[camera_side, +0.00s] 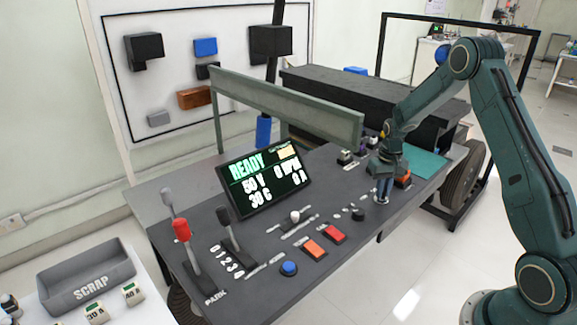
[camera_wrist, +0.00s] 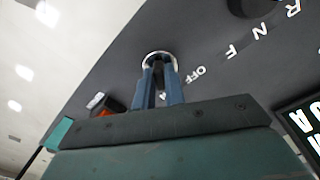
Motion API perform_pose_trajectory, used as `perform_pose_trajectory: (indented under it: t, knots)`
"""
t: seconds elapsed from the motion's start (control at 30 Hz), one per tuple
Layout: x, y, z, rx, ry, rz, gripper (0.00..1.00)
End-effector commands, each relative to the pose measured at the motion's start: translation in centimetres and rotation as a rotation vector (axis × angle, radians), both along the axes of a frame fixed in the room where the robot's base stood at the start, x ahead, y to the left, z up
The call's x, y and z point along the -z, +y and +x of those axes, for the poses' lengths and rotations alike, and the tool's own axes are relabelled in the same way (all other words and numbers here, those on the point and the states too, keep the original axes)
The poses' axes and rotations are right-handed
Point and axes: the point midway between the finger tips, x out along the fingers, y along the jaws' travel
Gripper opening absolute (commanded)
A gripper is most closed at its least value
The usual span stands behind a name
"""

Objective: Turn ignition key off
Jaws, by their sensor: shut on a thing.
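My gripper (camera_side: 383,195) points down at the right part of the dark control panel (camera_side: 335,262). In the wrist view my gripper (camera_wrist: 160,75) has its two blue-grey fingers close together at the round silver ring of the ignition switch (camera_wrist: 150,57). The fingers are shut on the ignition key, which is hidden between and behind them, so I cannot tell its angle. A white OFF label (camera_wrist: 196,75) lies just right of the ring. The display (camera_side: 264,178) is lit and shows READY, 50 V, 0 RPM, 30 C and 0 A.
A red-handled lever (camera_side: 181,230), a black lever (camera_side: 226,228), a blue button (camera_side: 288,268) and orange and red switches (camera_side: 315,249) stand on the panel to the left. A green crossbar (camera_side: 285,105) spans behind the display. A grey SCRAP bin (camera_side: 88,280) is at lower left.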

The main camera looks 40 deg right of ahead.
Motion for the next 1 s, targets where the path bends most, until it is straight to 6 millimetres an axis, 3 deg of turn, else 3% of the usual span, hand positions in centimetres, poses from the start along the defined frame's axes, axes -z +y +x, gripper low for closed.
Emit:
perform_pose_trajectory:
  t: [0.47,1.0]
  knots:
    - [-0.04,-0.01,0.0,-0.173,0.0,0.0,0.0]
    - [-0.06,-0.09,0.01,-0.657,0.0,0.0,0.0]
